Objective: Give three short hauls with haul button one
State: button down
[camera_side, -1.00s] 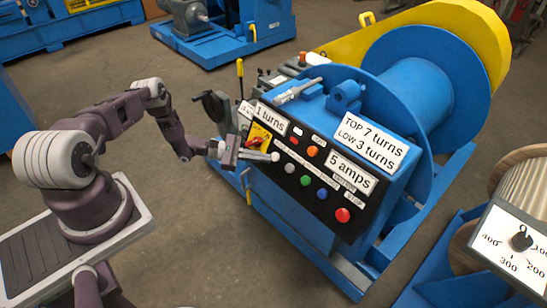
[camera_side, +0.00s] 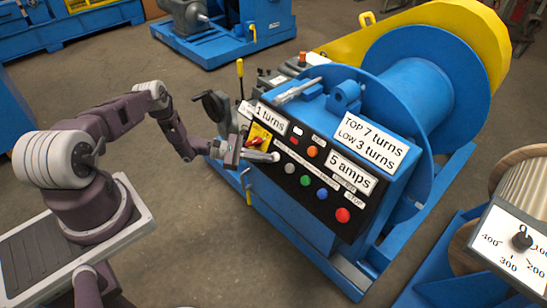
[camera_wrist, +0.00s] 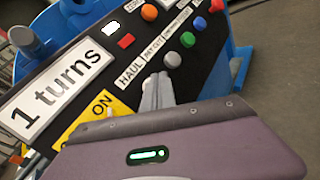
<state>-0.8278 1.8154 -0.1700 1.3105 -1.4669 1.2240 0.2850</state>
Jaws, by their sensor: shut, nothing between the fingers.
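The sloped black control panel (camera_side: 330,188) on the blue winch carries a row of round buttons. My gripper (camera_side: 274,157) is shut and empty, with its fingertips at the upper left end of this row. In the wrist view my fingers (camera_wrist: 158,88) lie beside the HAUL label (camera_wrist: 130,72) and cover the spot below it. A grey button (camera_wrist: 169,59) is just beyond the fingers. The turns display (camera_side: 268,118) reads "1 turns".
Green (camera_side: 305,181), blue (camera_side: 322,194) and red (camera_side: 342,215) buttons continue the row. A red switch on a yellow plate (camera_side: 258,138) sits close to my fingers. Signs read "5 amps" (camera_side: 351,174) and "TOP 7 turns, LOW 3 turns" (camera_side: 369,141).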

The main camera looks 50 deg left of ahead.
jog(key=shift+w+f, duration=0.2)
jog(key=shift+w, duration=0.2)
dwell(2.9)
dwell(0.9)
jog(key=shift+s+r, duration=0.4)
jog(key=shift+s, duration=0.55)
jog(key=shift+s+r, duration=0.4)
jog(key=shift+s, duration=0.3)
jog(key=shift+s+r, duration=0.35)
jog(key=shift+s, duration=0.35)
jog(key=shift+s+r, duration=0.4)
jog(key=shift+s, duration=0.3)
